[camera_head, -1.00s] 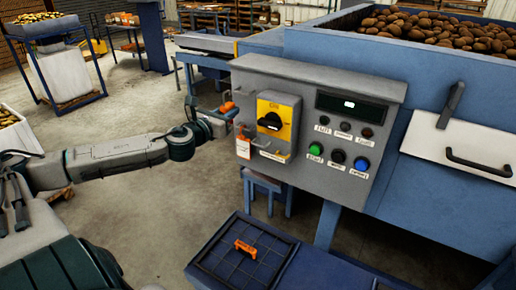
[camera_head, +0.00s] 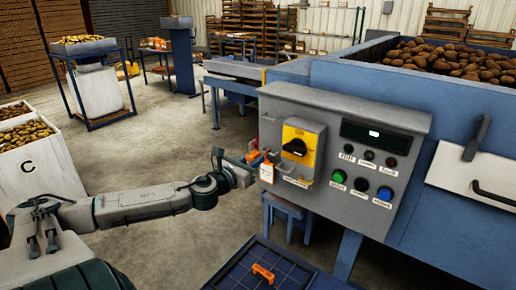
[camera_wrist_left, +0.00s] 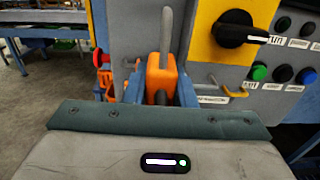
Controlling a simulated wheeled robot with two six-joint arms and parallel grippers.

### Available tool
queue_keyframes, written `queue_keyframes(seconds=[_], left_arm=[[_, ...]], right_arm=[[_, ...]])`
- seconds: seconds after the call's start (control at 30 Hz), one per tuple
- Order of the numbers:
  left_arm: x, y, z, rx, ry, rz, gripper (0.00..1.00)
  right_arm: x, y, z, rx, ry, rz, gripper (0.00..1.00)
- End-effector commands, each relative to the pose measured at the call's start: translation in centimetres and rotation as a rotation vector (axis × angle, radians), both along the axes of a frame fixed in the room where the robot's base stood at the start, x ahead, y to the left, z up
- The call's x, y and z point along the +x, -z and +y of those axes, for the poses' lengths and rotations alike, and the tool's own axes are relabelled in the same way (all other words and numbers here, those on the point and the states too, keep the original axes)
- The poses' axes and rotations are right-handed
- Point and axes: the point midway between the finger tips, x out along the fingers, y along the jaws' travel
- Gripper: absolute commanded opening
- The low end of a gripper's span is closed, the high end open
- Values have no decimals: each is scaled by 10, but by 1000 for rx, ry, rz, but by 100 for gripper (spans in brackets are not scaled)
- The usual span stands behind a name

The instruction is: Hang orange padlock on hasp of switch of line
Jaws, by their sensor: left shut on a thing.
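An orange padlock (camera_wrist_left: 160,78) with a grey shackle pointing up is between the blue fingers of my left gripper (camera_wrist_left: 161,90) in the left wrist view. The gripper is shut on it. In the head view my left gripper (camera_head: 250,160) is at the left edge of the grey control panel (camera_head: 345,108), left of the line switch. The switch has a yellow plate (camera_head: 293,133) and a black knob (camera_head: 295,147). A brassy bent bar, seemingly the hasp (camera_wrist_left: 235,91), shows below the switch in the wrist view, right of the padlock and apart from it. My right gripper is out of view.
Red and orange items (camera_wrist_left: 104,80) hang left of the held padlock. Buttons, including a green one (camera_head: 339,177), sit right of the switch. A small orange piece (camera_head: 263,273) lies on the blue tray (camera_head: 232,268) below. Open floor lies to the left.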

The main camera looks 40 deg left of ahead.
Motion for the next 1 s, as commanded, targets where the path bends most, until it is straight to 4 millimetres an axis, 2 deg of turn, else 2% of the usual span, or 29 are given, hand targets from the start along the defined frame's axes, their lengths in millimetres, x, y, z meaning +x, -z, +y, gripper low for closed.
queue_keyframes(seconds=[0.03, 0.2, 0.33, 0.5, 0.67, 1.0], left_arm=[[-9, 15, -10, -12, 2, 4, 3], [-35, 49, -42, -9, 1, 3, 3], [-52, 65, -60, -6, -7, 0, 3], [-65, 75, -72, -2, -16, -4, 3], [-65, 77, -75, 2, -20, -6, 3], [-41, 76, -73, 1, -19, -9, 3]], right_arm=[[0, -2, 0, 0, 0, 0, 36], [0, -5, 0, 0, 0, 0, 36], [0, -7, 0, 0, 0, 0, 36], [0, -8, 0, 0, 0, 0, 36], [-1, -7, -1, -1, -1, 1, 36], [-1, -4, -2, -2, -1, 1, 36]])
